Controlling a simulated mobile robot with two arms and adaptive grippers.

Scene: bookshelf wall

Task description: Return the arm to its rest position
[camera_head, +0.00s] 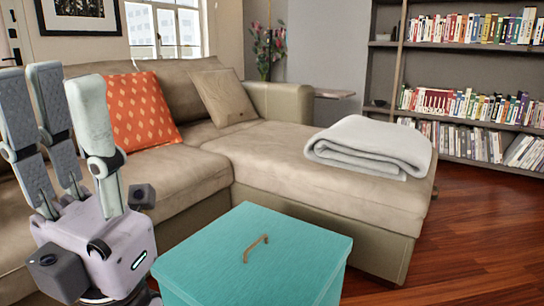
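My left gripper (52,84) is at the left edge of the head view. Its several grey fingers point straight up, apart from one another, with nothing between them. It is open and empty, in front of the beige sofa and to the left of the turquoise box. Its fingers hide part of the sofa's left side. My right gripper is not in view.
A turquoise box (215,255) with a tan handle stands at the bottom centre, close to my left gripper. Behind is a beige sofa (270,165) with an orange cushion (142,110) and a folded blanket (368,146). Wooden floor (480,240) is clear at the right.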

